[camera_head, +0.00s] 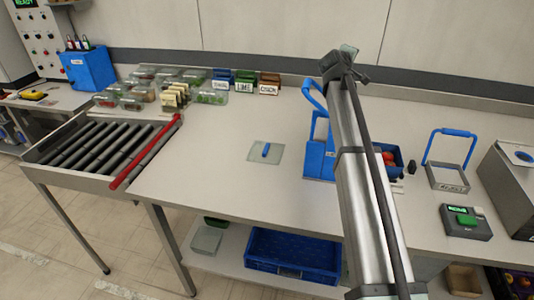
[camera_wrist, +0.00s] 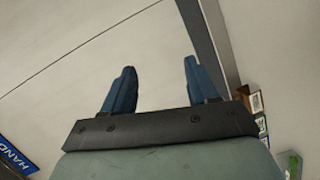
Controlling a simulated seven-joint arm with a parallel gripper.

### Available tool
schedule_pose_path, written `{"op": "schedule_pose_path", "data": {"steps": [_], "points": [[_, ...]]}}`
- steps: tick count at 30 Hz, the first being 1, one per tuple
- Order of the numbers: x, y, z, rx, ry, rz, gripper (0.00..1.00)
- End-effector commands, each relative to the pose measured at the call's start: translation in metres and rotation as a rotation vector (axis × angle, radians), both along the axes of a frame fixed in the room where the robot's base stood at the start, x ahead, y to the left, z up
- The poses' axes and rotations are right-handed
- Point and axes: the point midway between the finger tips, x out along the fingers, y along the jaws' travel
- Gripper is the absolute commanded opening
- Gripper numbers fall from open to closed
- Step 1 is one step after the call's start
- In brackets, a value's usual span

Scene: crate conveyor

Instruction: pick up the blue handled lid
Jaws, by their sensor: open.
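The blue handled lid (camera_head: 265,151) lies flat on the table left of the middle in the head view. It is a clear, greenish square plate with a short blue bar handle on top. It is not in the wrist view. My gripper (camera_wrist: 159,65) is open and empty, its two dark blue fingers apart and facing the pale wall. In the head view my arm reaches up to the back of the table, to the right of the lid and well apart from it.
Blue, green and brown labelled boxes (camera_head: 245,82) and several clear containers (camera_head: 162,90) stand at the back left. A roller conveyor with a red bar (camera_head: 145,152) adjoins on the left. A blue device (camera_head: 319,158) stands right of the lid. The table around the lid is clear.

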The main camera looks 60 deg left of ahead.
Motion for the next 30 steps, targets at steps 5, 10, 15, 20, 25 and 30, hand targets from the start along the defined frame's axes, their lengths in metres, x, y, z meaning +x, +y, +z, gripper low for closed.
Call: {"op": "schedule_pose_path", "data": {"steps": [5, 10, 15, 20, 25, 30], "points": [[-0.073, 0.046, 0.011, 0.015, 0.05, 0.011, 0.59], [-0.117, 0.068, 0.017, 0.024, 0.08, 0.013, 0.59], [-0.152, 0.083, 0.022, 0.03, 0.103, 0.014, 0.59], [-0.184, 0.096, 0.022, 0.037, 0.148, 0.006, 0.59], [-0.193, 0.097, -0.002, 0.043, 0.298, -0.059, 0.59], [-0.197, 0.094, -0.035, 0.04, 0.483, -0.136, 0.59]]}}
